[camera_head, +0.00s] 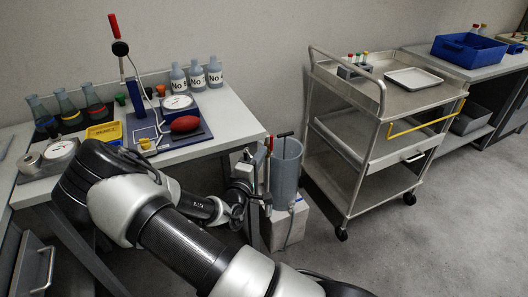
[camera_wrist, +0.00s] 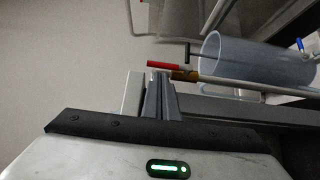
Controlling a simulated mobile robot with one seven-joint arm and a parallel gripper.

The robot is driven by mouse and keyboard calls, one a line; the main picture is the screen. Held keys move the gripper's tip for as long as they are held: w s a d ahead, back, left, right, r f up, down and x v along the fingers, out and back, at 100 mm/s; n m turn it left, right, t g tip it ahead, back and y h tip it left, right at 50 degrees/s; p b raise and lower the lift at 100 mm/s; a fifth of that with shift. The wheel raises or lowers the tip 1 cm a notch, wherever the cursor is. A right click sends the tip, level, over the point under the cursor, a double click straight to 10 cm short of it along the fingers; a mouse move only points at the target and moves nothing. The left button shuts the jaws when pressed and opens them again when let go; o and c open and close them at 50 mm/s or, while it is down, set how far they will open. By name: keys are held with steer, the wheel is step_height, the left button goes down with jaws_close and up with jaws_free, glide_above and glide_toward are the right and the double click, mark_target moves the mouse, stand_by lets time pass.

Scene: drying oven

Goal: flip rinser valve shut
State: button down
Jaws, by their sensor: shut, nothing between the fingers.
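A valve with a red lever (camera_wrist: 164,64) and a brass body (camera_wrist: 185,75) sits on a pale upright pipe (camera_wrist: 240,84) beside a translucent grey cylinder (camera_wrist: 258,60). In the head view the red lever (camera_head: 268,144) stands near the cylinder (camera_head: 286,170), by the table's right corner. My gripper (camera_wrist: 160,78) is shut and empty, its fingertips right by the lever and brass body. I cannot tell whether they touch. In the head view my gripper (camera_head: 253,161) is small and partly hidden by my wrist.
A black T-shaped handle (camera_wrist: 189,54) rises from the cylinder. A blue lever (camera_wrist: 300,44) sits low on it. The cylinder stands on a pale block (camera_head: 287,226). The table (camera_head: 225,110) is close on the left, a steel cart (camera_head: 345,135) on the right.

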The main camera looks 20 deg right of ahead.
mark_target(272, 143)
steer(key=shift+x, duration=1.4)
steer(key=shift+d+r+m+g+y+p, duration=0.3)
steer(key=shift+d+m+g+p, duration=0.15)
steer(key=shift+p, duration=0.3)
steer(key=shift+d+r+m+g+y+p, duration=0.35)
steer(key=shift+d+r+m+y+p, duration=0.25)
steer(key=shift+p, duration=0.6)
steer(key=shift+d+m+g+y+p, duration=0.3)
steer(key=shift+d+m+y+p, duration=0.1)
steer(key=shift+m+y+p, duration=0.2)
steer(key=d+f+m+g+y+b, duration=0.1)
steer(key=d+f+m+y, duration=0.2)
steer(key=d+y, duration=0.3)
steer(key=shift+w+f+m+g+b, duration=0.2)
steer(key=shift+m+g+b, duration=0.1)
steer(key=shift+m+b, duration=0.15)
steer(key=shift+d+f, duration=0.1)
steer(key=shift+d, duration=0.15)
